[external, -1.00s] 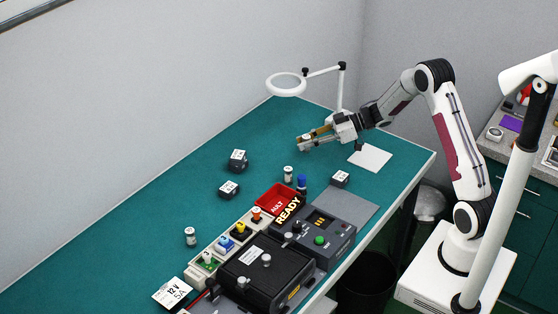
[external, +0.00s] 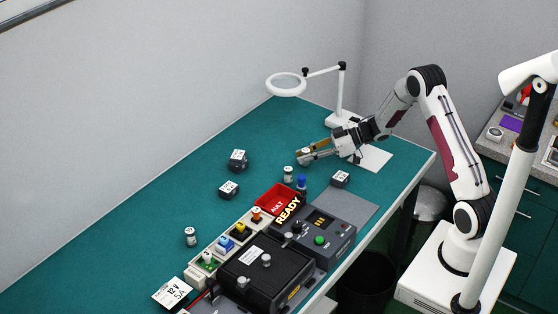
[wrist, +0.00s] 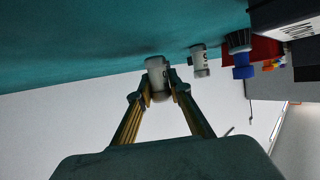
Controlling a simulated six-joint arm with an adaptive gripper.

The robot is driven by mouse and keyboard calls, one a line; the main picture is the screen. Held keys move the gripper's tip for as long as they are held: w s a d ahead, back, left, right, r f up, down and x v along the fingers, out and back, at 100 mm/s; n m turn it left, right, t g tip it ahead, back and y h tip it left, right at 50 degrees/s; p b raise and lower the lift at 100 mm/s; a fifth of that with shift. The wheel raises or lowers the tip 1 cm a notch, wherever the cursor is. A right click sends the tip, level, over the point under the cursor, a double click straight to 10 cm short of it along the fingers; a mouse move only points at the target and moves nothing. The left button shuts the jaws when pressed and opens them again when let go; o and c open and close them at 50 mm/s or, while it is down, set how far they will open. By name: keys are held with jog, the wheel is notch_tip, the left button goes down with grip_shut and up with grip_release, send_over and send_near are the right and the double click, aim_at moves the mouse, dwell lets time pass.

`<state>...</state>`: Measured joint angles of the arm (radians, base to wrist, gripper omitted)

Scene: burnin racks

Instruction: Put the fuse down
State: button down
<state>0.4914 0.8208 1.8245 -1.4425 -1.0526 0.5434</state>
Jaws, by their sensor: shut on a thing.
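My gripper (external: 306,157) is low over the green table, near the lamp, and shut on a fuse. In the wrist view, the white cylindrical fuse (wrist: 157,80) sits between the fingertips of my gripper (wrist: 159,87), its end close to the green surface. I cannot tell whether it touches the table. A similar white fuse (external: 288,173) stands on the table just in front of my gripper, and it also shows in the wrist view (wrist: 199,61). Another one (external: 190,236) stands further left.
A blue-capped part (external: 301,183) and a red tray (external: 270,195) are close by. Dark labelled blocks (external: 238,160) stand to the left. A ring lamp (external: 286,84) rises behind my gripper, and a white sheet (external: 376,158) lies beneath my arm. The table's back left is clear.

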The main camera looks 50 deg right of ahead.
jog(key=shift+f, duration=0.55)
jog(key=shift+f, duration=0.15)
jog(key=c, duration=1.8)
grip_release()
jog(key=shift+c, duration=0.2)
jog(key=shift+d+r, duration=0.1)
jog(key=shift+r, duration=0.1)
jog(key=v, duration=1.1)
jog(key=shift+s+d+r, duration=0.1)
jog(key=shift+s+d, duration=0.15)
jog(key=shift+s, duration=0.1)
